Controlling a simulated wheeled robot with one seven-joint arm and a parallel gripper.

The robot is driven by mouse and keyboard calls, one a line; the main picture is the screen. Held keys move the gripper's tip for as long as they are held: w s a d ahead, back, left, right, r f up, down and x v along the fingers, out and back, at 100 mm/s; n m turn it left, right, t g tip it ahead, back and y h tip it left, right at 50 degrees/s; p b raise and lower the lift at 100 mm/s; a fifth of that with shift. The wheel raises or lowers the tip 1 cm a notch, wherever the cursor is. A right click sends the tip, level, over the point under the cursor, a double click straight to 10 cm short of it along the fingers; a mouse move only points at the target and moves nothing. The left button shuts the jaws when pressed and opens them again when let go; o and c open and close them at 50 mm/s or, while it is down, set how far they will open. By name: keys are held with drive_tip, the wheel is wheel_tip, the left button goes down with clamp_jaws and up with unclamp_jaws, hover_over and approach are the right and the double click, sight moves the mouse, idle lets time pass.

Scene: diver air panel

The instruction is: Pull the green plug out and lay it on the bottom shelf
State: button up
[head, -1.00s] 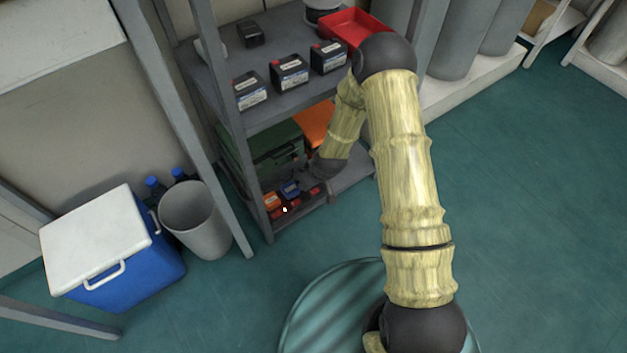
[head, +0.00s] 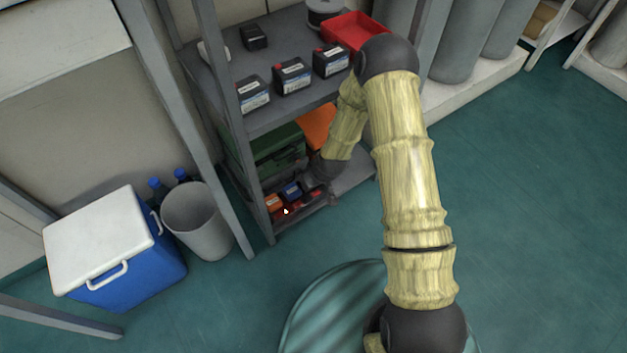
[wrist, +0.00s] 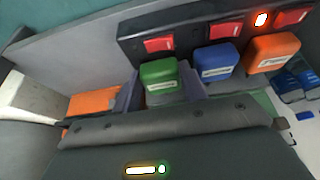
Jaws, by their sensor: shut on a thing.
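The green plug (wrist: 160,76) is a small block with a pale label, at the left of a row in the wrist view. My gripper (wrist: 159,88) is shut on it, with one grey finger at each side. In the head view my gripper (head: 314,178) is at the dark socket strip (wrist: 130,40) low in the rack and hides the green plug. The blue plug (wrist: 217,60) and the orange plug (wrist: 271,54) stand to its right. I cannot tell whether the green plug is still seated. The bottom shelf (head: 350,178) shows beside my gripper.
Red switches (wrist: 228,30) line the strip, with a glowing light near the orange plug. Batteries (head: 292,76) and a red tray (head: 354,32) sit on the shelf above. The shelf's right part looks clear.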

drive_tip(key=shift+r+p, duration=1.45)
drive_tip(key=shift+r, duration=0.05)
idle(0.3)
idle(0.4)
